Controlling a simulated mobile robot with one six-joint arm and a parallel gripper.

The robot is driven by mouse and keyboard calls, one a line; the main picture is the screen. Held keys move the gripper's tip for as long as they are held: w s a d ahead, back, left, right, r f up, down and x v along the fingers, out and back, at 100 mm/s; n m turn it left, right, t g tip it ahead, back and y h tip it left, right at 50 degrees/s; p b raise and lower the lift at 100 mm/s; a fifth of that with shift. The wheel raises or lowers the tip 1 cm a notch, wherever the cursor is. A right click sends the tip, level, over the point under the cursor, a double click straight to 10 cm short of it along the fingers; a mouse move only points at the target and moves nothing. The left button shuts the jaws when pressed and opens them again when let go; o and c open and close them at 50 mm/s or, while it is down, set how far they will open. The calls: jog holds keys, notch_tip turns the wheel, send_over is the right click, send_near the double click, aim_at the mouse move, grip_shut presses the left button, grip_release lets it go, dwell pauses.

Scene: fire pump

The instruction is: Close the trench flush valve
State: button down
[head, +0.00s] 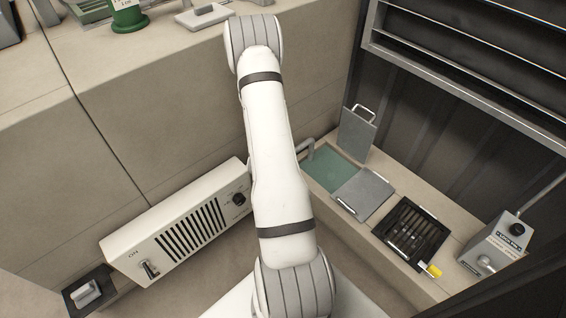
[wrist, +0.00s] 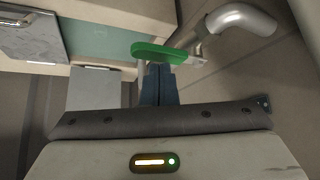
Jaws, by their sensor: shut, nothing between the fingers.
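The valve's green lever handle (wrist: 158,51) shows in the wrist view, lying roughly crosswise in the picture. It sits beside a grey bent pipe (wrist: 240,18), with a small metal fitting at the handle's right end. My gripper (wrist: 160,70) has its blue fingers shut together with nothing between them. The fingertips are right at the lower edge of the handle; I cannot tell whether they touch it. In the head view my arm hides the gripper and the green handle, and only a curved piece of grey pipe (head: 305,149) shows beside the arm.
A trench with teal water (head: 328,166) lies right of my arm, with a metal cover plate (head: 363,193) beside it and another plate (head: 357,131) leaning behind. A black slotted tray (head: 407,232) and a grey control box (head: 492,247) are farther right. A white ON panel (head: 185,222) is left.

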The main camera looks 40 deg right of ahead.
jog(key=a+r+p, duration=0.3)
jog(key=a+r, duration=0.1)
jog(key=r, duration=0.2)
jog(key=shift+w+a+r+p, duration=0.25)
jog(key=shift+w+r+p, duration=0.1)
jog(key=shift+p, duration=0.05)
jog(key=w+a+r+n+t+y+p, duration=0.15)
jog(key=a+r+p, duration=0.35)
jog(key=r, duration=0.6)
jog(key=w+a+r+n+y+p, duration=0.2)
jog(key=a+r+p, duration=0.3)
jog(key=r, duration=0.5)
jog(key=w+a+r+n+t+y+p, duration=0.15)
jog(key=a+r+p, duration=0.35)
jog(key=r, duration=0.6)
jog(key=s+a+r+n+g+p, duration=0.1)
jog(key=s+a+r+n+p, duration=0.1)
jog(key=s+r, duration=0.4)
jog(key=s+a+r+n+g+y+p, duration=0.1)
jog(key=s+a+r+n+p, duration=0.2)
jog(key=r, duration=1.1)
jog(key=s+a+r+n+g+p, duration=0.1)
jog(key=s+a+r+n+p, duration=0.1)
jog(key=s+a+r+p, duration=0.4)
jog(key=s+r+p, duration=0.2)
jog(key=s+r, duration=0.1)
jog(key=r, duration=0.1)
jog(key=shift+s+n+g+y, duration=0.35)
jog(key=shift+n+g+y, duration=0.05)
